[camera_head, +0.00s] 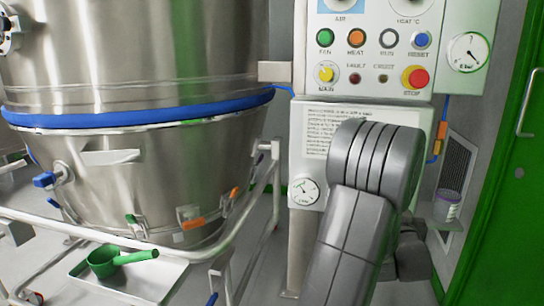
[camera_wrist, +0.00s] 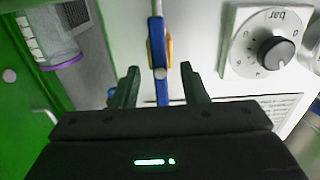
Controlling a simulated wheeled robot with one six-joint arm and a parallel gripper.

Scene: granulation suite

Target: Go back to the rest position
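My gripper (camera_wrist: 160,69) is open, with its two dark fingers apart in the wrist view. A blue air line with a blue and yellow valve (camera_wrist: 157,44) shows between and beyond the fingertips; I cannot tell whether they touch it. In the head view my grey arm stands in front of the control panel (camera_head: 370,60), and my gripper is hidden behind the arm. The orange and blue valve (camera_head: 441,130) shows right of the panel there.
A steel granulator bowl (camera_head: 150,170) with a blue seal fills the left. A tray (camera_head: 90,277) holds a green scoop (camera_head: 120,260). A bar knob (camera_wrist: 278,52) is right of my fingers. A purple-and-white jar (camera_head: 447,206) stands on a small shelf near the green door (camera_head: 520,200).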

